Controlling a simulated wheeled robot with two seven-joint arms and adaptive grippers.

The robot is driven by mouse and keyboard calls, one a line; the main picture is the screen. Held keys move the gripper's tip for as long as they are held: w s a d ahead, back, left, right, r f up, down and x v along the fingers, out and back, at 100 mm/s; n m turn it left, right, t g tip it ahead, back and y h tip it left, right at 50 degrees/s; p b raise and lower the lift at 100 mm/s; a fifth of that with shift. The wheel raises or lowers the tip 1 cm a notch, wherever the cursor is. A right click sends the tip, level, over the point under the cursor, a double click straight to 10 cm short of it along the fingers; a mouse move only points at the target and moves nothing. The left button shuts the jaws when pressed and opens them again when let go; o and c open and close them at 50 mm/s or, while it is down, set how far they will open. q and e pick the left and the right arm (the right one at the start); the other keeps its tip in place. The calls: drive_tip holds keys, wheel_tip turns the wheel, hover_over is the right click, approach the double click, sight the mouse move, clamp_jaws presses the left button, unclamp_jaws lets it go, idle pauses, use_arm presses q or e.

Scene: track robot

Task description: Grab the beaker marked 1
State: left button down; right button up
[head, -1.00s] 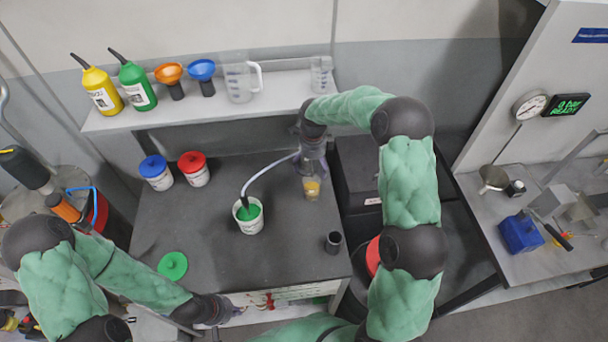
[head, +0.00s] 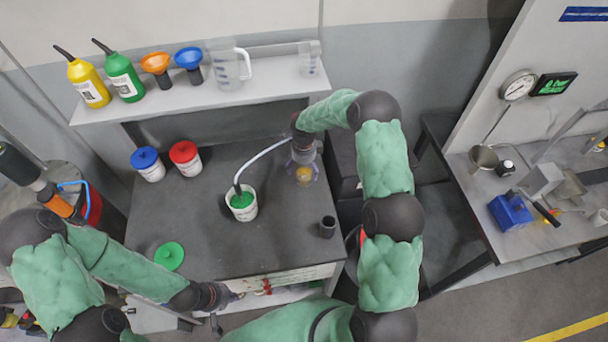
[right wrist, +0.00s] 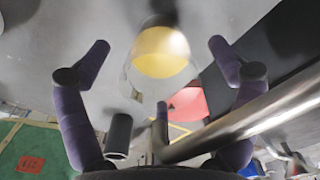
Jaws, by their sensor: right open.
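A small clear beaker with yellow contents (head: 304,176) stands on the dark bench, right of the middle; I cannot read any number on it. It also shows in the right wrist view as a clear beaker (right wrist: 160,52). My right gripper (head: 304,164) is open just above it and partly hides it. In the right wrist view the spread purple fingers of my right gripper (right wrist: 158,48) stand on either side of the beaker, apart from it. My left gripper (head: 232,296) is low at the bench's front edge, its jaws too small to judge.
A white tub of green liquid (head: 243,206) with a hose stands left of the beaker. A dark cup (head: 327,227) stands nearer the front edge. A clear jug (head: 228,68) and a small clear beaker (head: 309,62) are on the shelf. A green lid (head: 170,257) lies front left.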

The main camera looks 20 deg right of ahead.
drive_tip(key=shift+f, duration=0.15)
drive_tip(key=c, duration=1.5)
drive_tip(key=shift+r, duration=0.2)
